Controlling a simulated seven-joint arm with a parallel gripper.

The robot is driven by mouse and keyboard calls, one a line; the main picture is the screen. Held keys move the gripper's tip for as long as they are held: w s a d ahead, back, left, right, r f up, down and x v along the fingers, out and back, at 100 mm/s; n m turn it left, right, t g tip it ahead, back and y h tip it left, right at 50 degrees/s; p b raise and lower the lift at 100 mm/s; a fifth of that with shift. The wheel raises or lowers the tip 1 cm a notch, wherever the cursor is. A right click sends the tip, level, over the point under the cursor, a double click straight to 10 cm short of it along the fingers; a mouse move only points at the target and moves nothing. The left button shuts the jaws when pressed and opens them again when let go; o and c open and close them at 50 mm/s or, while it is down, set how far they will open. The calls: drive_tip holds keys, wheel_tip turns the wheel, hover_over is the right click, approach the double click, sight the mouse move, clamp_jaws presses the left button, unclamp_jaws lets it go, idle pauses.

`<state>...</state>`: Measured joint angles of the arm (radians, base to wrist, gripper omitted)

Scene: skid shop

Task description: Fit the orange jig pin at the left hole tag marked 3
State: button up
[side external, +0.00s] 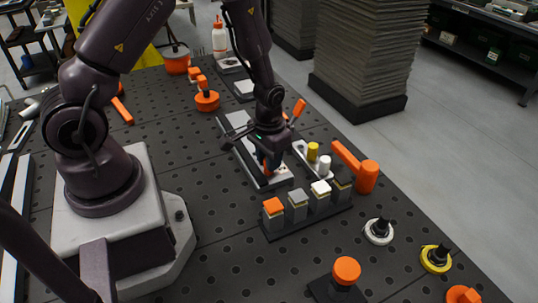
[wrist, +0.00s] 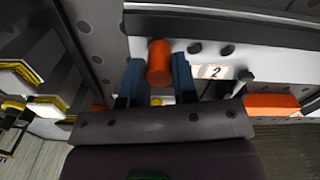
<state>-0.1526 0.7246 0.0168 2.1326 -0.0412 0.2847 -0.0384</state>
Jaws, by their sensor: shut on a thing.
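The orange jig pin (wrist: 159,62) is between the two blue fingers of my gripper (wrist: 158,78) in the wrist view. My gripper is shut on it. In the side view my gripper (side external: 268,165) is low over a long pale grey plate (side external: 248,158), and the pin is mostly hidden there. In the wrist view a plate with dark holes (wrist: 265,37) lies beyond the pin, with a tag marked 2 (wrist: 213,71) to the pin's right. I cannot make out a tag marked 3. I cannot tell whether the pin's lower end touches the plate.
A pale tray with a yellow pin (side external: 312,151) and a white pin (side external: 324,164) is just right of my gripper. A dark rack (side external: 290,229) of colour-topped blocks is in front. An orange clamp (side external: 366,176) stands to the right.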

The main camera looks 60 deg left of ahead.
drive_tip(key=o, duration=1.2)
drive_tip(key=shift+r, duration=3.45)
